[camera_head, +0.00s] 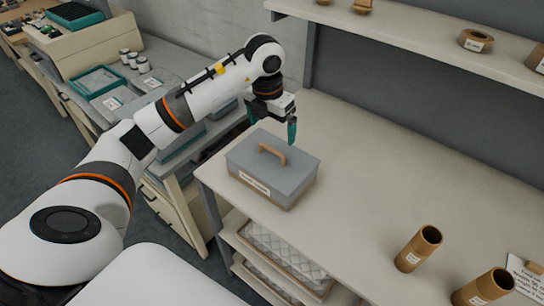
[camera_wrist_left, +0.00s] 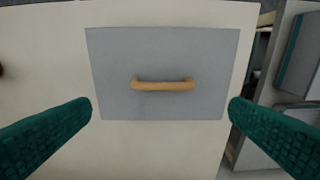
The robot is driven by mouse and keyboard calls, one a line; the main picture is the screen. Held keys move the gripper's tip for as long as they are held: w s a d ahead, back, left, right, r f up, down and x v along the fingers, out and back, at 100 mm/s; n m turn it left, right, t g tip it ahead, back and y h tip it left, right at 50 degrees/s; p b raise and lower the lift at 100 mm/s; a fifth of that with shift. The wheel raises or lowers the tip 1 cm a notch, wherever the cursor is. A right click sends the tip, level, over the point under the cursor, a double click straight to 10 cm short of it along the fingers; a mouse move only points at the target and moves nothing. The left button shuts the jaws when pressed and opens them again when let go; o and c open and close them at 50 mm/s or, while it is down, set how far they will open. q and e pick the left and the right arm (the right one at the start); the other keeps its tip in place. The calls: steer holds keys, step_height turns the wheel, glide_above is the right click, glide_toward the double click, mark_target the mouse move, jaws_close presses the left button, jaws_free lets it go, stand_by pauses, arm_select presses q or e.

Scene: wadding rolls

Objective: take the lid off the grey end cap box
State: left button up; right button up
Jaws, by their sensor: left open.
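The grey end cap box (camera_head: 264,190) stands on the bench near its left end, with a label on its front. Its grey lid (camera_head: 250,155) sits on top and has a tan wooden handle (camera_head: 272,153). In the left wrist view the lid (camera_wrist_left: 115,65) lies below the gripper, with the handle (camera_wrist_left: 163,85) between the two fingers in the picture. My left gripper (camera_head: 272,126) is open and empty above the back of the box, pointing down. Its green fingers (camera_wrist_left: 165,115) appear apart from the lid. My right gripper is not in view.
Two brown cardboard tubes (camera_head: 419,248) (camera_head: 484,289) stand on the bench at the front right, by a white card (camera_head: 525,278). A shelf (camera_head: 420,40) runs above the bench at the back.

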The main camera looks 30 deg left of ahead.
mark_target(272, 149)
arm_select(q)
steer(key=f, duration=0.2)
steer(key=f+p, duration=0.1)
steer(key=shift+w+f, duration=0.2)
steer(key=shift+f, duration=0.15)
steer(key=f+p, duration=0.1)
steer(key=f, duration=0.1)
steer(key=f+p, duration=0.1)
steer(key=f, duration=0.1)
steer(key=shift+a+f+p, duration=0.2)
steer(key=shift+f+p, duration=0.1)
steer(key=shift+p, duration=0.05)
steer(key=shift+w+f, duration=0.1)
steer(key=shift+f, duration=0.4)
steer(key=c, duration=0.9)
steer(key=shift+r, duration=0.15)
